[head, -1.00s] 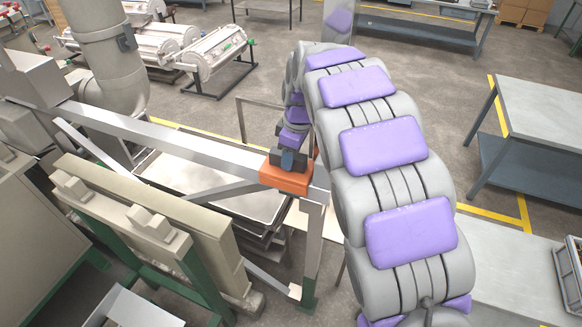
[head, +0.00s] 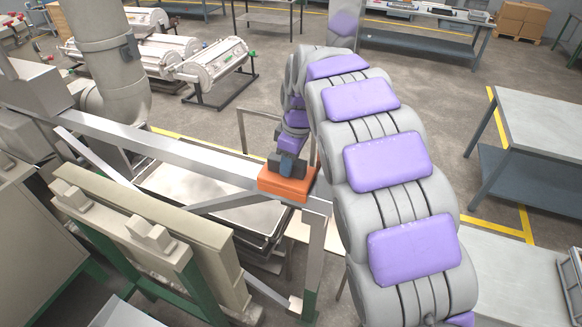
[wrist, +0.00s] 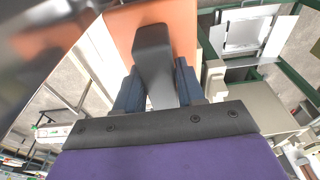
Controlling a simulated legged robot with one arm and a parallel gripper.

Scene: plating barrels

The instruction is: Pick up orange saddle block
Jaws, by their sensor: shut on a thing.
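The orange saddle block (head: 287,186) is at the end of the long metal beam, near the top of its post. I cannot tell whether it rests on the beam or is slightly above it. My gripper (head: 288,164) comes down on it from above and is shut on its upper part. In the wrist view the orange block (wrist: 185,22) fills the top middle. My gripper's fingers (wrist: 155,75) reach to it, with a dark grey upright part between the blue fingers. The block's underside is hidden.
The metal beam (head: 170,150) runs left from the block. A metal tray (head: 195,185) lies below it. A beige panel on a green frame (head: 150,235) stands front left. A grey table (head: 545,115) is at right. White barrels (head: 210,60) stand at the back left.

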